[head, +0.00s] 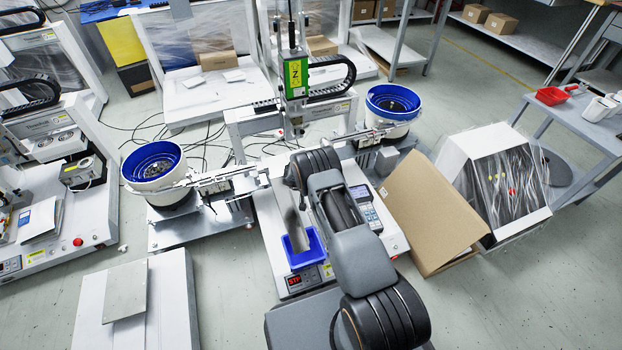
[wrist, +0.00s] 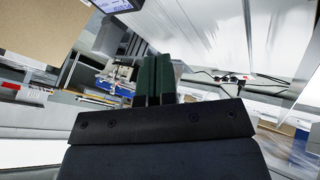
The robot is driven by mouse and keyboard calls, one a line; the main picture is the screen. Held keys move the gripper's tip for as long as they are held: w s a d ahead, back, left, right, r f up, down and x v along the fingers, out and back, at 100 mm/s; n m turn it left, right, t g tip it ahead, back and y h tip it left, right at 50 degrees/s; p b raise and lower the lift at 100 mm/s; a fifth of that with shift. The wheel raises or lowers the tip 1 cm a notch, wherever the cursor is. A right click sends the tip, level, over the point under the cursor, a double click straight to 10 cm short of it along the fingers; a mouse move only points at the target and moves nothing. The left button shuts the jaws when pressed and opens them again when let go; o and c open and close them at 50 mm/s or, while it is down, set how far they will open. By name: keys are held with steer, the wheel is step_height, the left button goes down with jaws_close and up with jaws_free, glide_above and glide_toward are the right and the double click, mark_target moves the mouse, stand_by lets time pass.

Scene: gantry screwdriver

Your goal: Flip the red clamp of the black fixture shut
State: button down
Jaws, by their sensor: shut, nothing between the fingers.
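My gripper (wrist: 156,62) shows in the wrist view as two dark green fingers side by side, closed together with nothing between them. In the head view my dark arm reaches up over the middle of the white machine base (head: 268,215) and hides part of it. I cannot make out the gripper's fingertips there. Neither the black fixture nor its red clamp can be made out in either view, so I cannot tell how the clamp stands.
The screwdriver gantry with a green Z label (head: 296,76) stands behind my arm. Blue-rimmed feeder bowls stand left (head: 152,164) and right (head: 393,103). A blue bin (head: 304,254) sits at the base's front, left of my arm. An open cardboard box (head: 428,212) leans right.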

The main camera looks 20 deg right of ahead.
steer(key=shift+w+a+r+p, duration=0.1)
steer(key=shift+w+a+r, duration=0.15)
steer(key=shift+r, duration=0.2)
steer(key=shift+w+a+r+p, duration=0.1)
steer(key=shift+a+r+p, duration=0.05)
steer(key=shift+a+r, duration=0.2)
steer(key=shift+w+a+r+p, duration=0.1)
steer(key=shift+w+a+r, duration=0.1)
steer(key=shift+r, duration=0.3)
